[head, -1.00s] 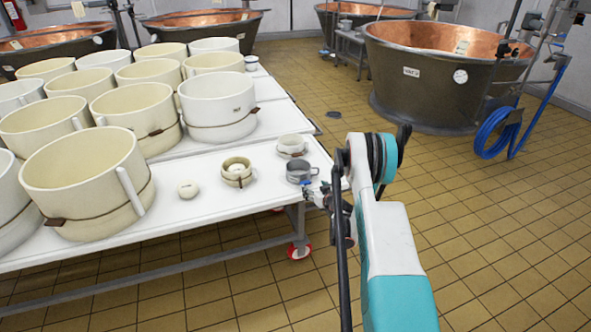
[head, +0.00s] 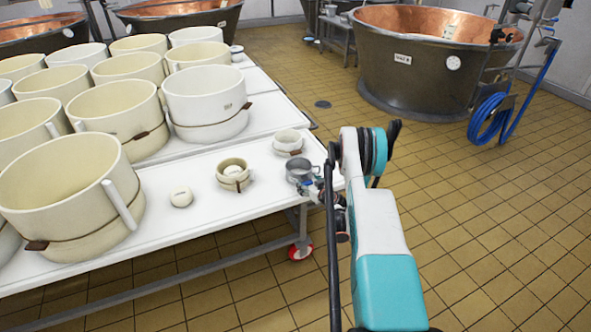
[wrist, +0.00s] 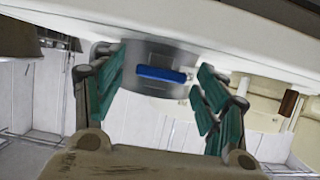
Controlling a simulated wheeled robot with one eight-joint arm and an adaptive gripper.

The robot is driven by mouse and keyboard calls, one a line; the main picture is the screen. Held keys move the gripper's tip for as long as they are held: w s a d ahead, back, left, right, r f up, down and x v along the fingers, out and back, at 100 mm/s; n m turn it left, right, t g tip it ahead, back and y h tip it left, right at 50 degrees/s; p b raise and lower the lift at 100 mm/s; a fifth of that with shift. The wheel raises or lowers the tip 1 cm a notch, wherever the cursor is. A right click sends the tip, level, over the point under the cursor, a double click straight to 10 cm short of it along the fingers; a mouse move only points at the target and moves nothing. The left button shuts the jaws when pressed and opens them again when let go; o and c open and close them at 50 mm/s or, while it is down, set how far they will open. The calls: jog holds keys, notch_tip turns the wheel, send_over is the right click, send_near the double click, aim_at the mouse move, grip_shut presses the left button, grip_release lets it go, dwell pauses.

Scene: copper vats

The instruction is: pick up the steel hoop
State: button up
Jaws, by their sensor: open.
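The steel hoop (head: 299,171) is a small grey ring standing on the white table near its right front corner. In the wrist view the hoop (wrist: 166,54) shows as a grey curved wall with a blue bar (wrist: 161,74) on its near side. My gripper (head: 315,187) is at the table's edge, close beside the hoop. In the wrist view my gripper (wrist: 163,80) is open, with its teal fingers to the left and right of the hoop. I cannot tell whether a finger touches it. My arm hides part of this area in the head view.
Beside the hoop stand a white cup-like mould (head: 288,142), a cream mould with a brown strap (head: 233,174) and a small round piece (head: 181,197). Large cream moulds (head: 70,177) fill the table's left. A copper vat (head: 425,70) stands behind; tiled floor (head: 480,220) is clear at right.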

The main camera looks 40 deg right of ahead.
jog(key=shift+r, duration=0.1)
jog(key=shift+c, duration=0.3)
jog(key=c, duration=1.3)
jog(key=shift+c, duration=0.4)
